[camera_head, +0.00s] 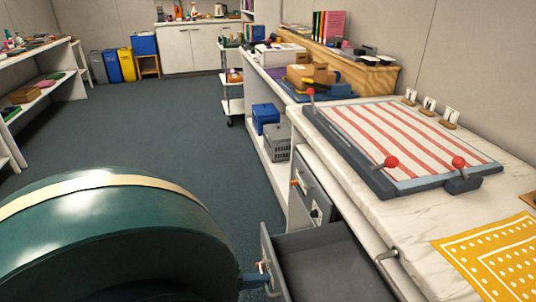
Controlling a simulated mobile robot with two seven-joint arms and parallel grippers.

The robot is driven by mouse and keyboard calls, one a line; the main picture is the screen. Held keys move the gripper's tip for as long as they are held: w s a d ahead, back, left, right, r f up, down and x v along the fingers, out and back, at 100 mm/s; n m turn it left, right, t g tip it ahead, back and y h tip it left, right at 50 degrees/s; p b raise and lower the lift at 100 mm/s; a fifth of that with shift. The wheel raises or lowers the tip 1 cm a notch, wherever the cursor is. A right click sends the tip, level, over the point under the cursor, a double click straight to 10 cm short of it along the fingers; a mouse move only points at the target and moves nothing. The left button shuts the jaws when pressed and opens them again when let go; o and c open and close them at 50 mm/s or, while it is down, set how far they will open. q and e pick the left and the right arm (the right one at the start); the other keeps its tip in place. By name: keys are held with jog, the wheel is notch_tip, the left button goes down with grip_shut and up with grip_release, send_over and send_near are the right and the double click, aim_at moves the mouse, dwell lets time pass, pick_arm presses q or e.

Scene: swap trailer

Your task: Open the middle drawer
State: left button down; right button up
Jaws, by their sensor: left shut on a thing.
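A dark grey drawer (325,268) stands pulled out from under the white counter at the bottom of the view. Its inside looks empty where it shows. My left gripper (260,279) is at the outer side of the drawer front and is shut, apparently on the drawer handle, which is mostly hidden. I cannot tell the drawer's place in its row or stack. A closed grey front (313,187) lies just beyond it under the counter. My right gripper is not in view.
The marble-topped counter (380,208) carries a striped board (400,135) with red-knobbed levers and a yellow dotted mat (495,262). A metal handle (390,258) juts from the counter's edge near the drawer. Open floor (165,120) lies left of the counter; shelves (75,80) stand far left.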

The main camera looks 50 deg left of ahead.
pick_arm(q)
jog(key=c, duration=1.5)
grip_release()
jog(key=shift+s, duration=0.1)
jog(key=p+v, duration=0.1)
jog(key=v, duration=1.2)
jog(key=shift+a+p, duration=0.15)
jog(key=shift+p, duration=0.2)
